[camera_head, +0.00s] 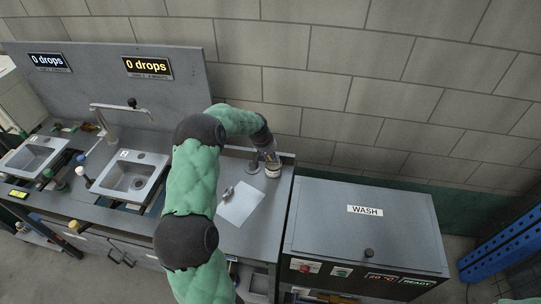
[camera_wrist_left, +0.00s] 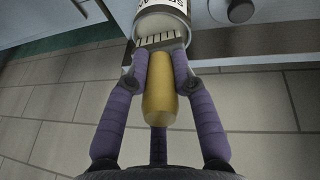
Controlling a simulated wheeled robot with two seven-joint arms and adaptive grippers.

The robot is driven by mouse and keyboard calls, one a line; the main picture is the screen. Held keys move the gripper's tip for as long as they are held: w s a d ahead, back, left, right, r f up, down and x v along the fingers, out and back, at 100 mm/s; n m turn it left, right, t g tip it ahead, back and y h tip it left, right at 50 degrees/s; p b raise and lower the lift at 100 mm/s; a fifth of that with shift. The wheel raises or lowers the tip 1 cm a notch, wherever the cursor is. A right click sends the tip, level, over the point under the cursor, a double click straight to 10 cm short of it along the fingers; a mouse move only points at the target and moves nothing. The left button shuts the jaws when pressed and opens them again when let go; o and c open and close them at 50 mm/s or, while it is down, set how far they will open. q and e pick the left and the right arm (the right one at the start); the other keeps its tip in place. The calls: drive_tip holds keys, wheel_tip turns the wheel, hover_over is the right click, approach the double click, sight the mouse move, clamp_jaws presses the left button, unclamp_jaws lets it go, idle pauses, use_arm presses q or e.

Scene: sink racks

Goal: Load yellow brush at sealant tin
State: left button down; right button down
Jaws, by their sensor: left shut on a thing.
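The yellow brush (camera_wrist_left: 158,103) is between the purple fingers of my left gripper (camera_wrist_left: 160,62), which is shut on it, in the left wrist view. Its pale bristle end points at the sealant tin (camera_wrist_left: 162,14), a pale can with dark lettering, and overlaps the tin's rim area. I cannot tell whether the bristles are inside the tin or touching it. In the head view the tin (camera_head: 273,170) stands on the counter near its right back edge. My left gripper (camera_head: 268,155) is just above and beside it; the brush is too small there to make out.
A white sheet (camera_head: 240,204) with a small grey object lies left of the tin. Two sink basins (camera_head: 131,177) with a tap are further left. A grey WASH cabinet (camera_head: 365,225) stands right of the counter. Two signs (camera_head: 147,68) read 0 drops.

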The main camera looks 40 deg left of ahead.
use_arm(q)
drive_tip(key=shift+f+b, duration=0.45)
drive_tip(key=shift+f, duration=0.1)
idle(2.0)
drive_tip(key=shift+r, duration=0.1)
drive_tip(key=shift+r+p, duration=1.8)
drive_tip(key=shift+r, duration=1.7)
drive_tip(key=shift+f, duration=0.15)
